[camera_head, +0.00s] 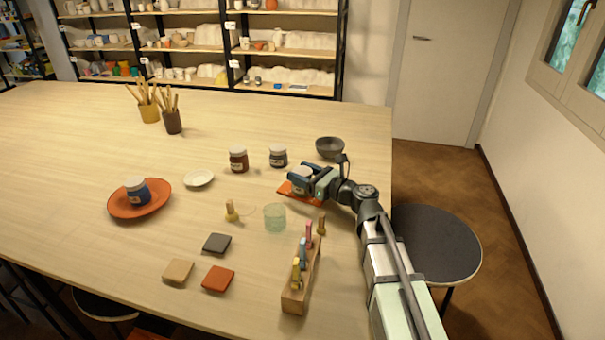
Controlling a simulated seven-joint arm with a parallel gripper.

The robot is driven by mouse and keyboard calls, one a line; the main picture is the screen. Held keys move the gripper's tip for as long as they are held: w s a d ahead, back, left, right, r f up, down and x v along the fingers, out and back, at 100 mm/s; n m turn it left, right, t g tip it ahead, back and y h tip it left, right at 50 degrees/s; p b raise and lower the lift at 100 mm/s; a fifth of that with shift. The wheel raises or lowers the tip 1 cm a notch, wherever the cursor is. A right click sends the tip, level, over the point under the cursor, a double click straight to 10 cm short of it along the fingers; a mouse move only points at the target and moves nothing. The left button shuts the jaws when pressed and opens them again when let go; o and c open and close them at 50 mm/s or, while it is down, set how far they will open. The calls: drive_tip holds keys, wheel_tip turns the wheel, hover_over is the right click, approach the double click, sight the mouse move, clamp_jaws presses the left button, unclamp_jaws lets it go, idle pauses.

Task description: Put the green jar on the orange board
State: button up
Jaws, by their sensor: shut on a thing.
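My gripper (303,177) is shut on a small jar (301,187) with a pale label. The fingers cover much of this jar, and I cannot make out its colour clearly. The jar is upright over the orange board (287,188), a flat piece partly hidden by the jar and my gripper. I cannot tell whether the jar's base touches the board. No other jar in view looks green.
A brown jar (238,159), a dark jar (278,156) and a grey bowl (329,147) stand close by. A pale green glass (275,217) and a wooden tool rack (293,299) are nearer. A blue jar (137,191) sits on an orange plate (117,206).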

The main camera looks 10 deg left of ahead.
drive_tip(key=o, duration=1.2)
drive_tip(key=shift+o, duration=0.2)
drive_tip(key=v, duration=1.2)
